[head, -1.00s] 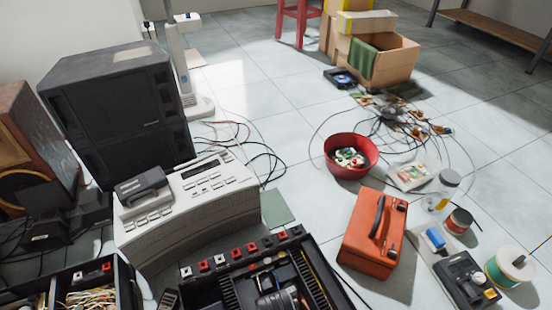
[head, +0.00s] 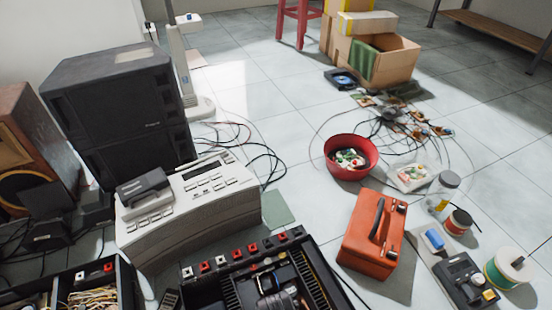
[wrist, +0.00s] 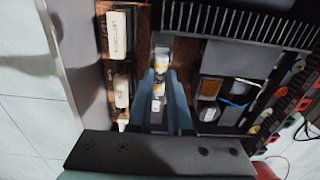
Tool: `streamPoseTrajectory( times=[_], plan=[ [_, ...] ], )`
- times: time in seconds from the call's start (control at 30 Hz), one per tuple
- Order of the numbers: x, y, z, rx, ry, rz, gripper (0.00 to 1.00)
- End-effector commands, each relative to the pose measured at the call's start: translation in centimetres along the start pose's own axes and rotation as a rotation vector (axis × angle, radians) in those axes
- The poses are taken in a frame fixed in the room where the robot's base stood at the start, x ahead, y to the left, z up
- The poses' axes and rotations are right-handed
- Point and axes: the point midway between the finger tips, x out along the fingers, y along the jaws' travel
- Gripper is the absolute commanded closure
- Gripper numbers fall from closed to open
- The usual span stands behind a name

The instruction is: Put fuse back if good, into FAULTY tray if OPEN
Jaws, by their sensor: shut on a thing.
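In the wrist view my gripper (wrist: 161,78) points down into an open chassis, its two blue fingers close together. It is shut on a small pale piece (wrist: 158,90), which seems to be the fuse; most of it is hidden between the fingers. A white and yellow part (wrist: 161,66) shows just beyond the fingertips. The open black chassis (head: 240,262) with red and white terminals is at the bottom of the head view, where I cannot make out my gripper clearly. I see no readable FAULTY label in either view.
In the wrist view, white blocks (wrist: 121,90) stand left of the fingers and black heatsink fins (wrist: 235,22) lie beyond. In the head view, an orange case (head: 366,243), a red bowl (head: 350,168) and a grey device (head: 190,215) stand on the floor.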

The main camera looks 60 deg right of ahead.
Motion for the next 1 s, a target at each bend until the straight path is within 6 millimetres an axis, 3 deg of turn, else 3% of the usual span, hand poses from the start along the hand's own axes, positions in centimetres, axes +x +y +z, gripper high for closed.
streamPoseTrajectory(
  times=[1.0],
  plan=[
    [0.88, -0.04, 0.00, 0.000, 0.000, -0.001, 1.00]
  ],
)
